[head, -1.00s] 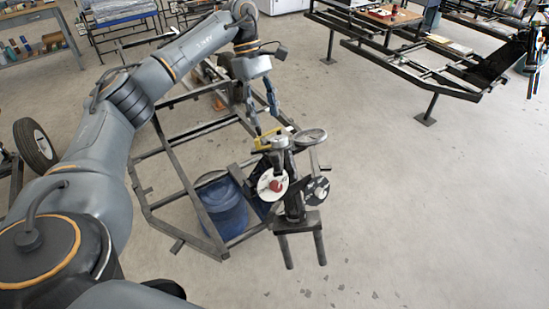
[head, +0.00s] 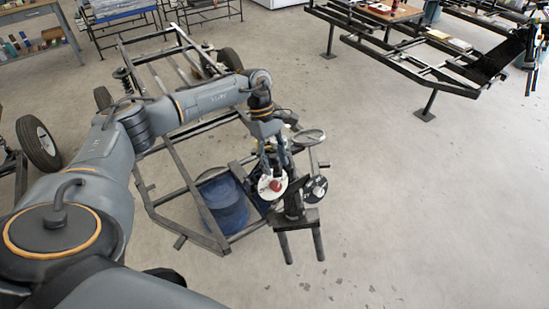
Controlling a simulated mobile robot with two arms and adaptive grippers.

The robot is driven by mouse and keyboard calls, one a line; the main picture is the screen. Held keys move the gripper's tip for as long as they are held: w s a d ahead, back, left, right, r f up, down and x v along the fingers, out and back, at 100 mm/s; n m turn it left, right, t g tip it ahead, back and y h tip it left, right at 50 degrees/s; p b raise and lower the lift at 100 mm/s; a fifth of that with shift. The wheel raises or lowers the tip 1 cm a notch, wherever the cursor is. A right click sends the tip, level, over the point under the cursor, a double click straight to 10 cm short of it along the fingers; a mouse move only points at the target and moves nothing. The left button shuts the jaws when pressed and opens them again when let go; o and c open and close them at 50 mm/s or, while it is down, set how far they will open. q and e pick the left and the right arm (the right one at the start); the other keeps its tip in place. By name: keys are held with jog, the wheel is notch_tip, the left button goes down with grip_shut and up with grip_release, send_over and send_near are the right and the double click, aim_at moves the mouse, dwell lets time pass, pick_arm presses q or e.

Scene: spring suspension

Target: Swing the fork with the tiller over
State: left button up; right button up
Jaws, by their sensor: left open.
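The black fork (head: 300,244) has two prongs pointing down toward the front, below a dark head unit with round discs. A white disc with a red centre (head: 266,192) and a dark-and-white disc (head: 315,189) sit on it. A grey round plate (head: 309,137) stands at the upper right. My left gripper (head: 272,164) is open, pointing down just above and behind the white disc. It covers the top of the unit, where the tiller cannot be made out. I cannot tell whether the fingers touch anything. My right gripper is not in view.
Another black chassis (head: 400,58) stands at upper right. The floor at right is clear.

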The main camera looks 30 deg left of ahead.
pick_arm(q)
grip_shut()
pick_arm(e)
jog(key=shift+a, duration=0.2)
